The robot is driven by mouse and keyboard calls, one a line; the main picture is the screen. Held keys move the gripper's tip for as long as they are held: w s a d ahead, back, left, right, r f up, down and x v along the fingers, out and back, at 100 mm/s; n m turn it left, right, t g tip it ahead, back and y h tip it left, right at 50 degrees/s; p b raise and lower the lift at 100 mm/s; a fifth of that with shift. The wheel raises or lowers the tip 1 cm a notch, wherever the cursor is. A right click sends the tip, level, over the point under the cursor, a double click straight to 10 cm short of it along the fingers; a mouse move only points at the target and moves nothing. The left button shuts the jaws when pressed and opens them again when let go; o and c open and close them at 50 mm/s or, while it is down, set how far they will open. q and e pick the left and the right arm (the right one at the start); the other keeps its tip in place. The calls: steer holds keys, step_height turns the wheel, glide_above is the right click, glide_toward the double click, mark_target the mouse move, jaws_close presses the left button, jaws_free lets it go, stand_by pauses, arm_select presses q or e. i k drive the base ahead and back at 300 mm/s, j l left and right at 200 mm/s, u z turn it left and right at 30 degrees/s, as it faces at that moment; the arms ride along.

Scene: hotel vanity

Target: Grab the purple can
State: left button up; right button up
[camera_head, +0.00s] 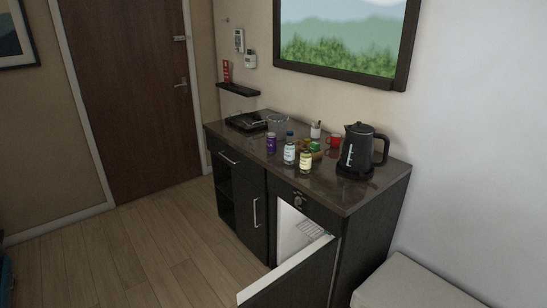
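A small purple can (271,143) stands upright on the dark countertop (233,137), near its front edge and left of several bottles. Nothing touches it that I can make out. Neither of my grippers shows in the head view.
White-labelled bottles (289,152) and (305,160) stand right of the can, with a black kettle (359,150) and a red mug (334,141) farther right. A glass bowl (278,124) sits behind. The minifridge door (290,279) hangs open into the floor space.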

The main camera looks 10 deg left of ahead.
mark_target(271, 138)
steer(key=u, duration=1.55)
steer(key=i+j, duration=0.15)
steer(key=i, duration=0.3)
steer(key=i+j+u, duration=0.1)
steer(key=i, duration=0.35)
steer(key=i+j, duration=0.15)
steer(key=i, duration=0.3)
steer(key=i+j+z, duration=0.1)
steer(key=i+z, duration=0.35)
steer(key=i, duration=1.4)
steer(key=i+z, duration=0.1)
steer(key=i, duration=0.85)
steer(key=i+j+z, duration=0.1)
steer(key=i, duration=0.8)
steer(key=i+z, duration=0.15)
steer(key=z, duration=0.25)
steer(key=i+j+z, duration=0.1)
steer(key=z, duration=0.3)
steer(key=i+j+z, duration=0.15)
steer(key=z, duration=0.2)
steer(key=i+j+z, duration=0.2)
steer(key=z, duration=0.2)
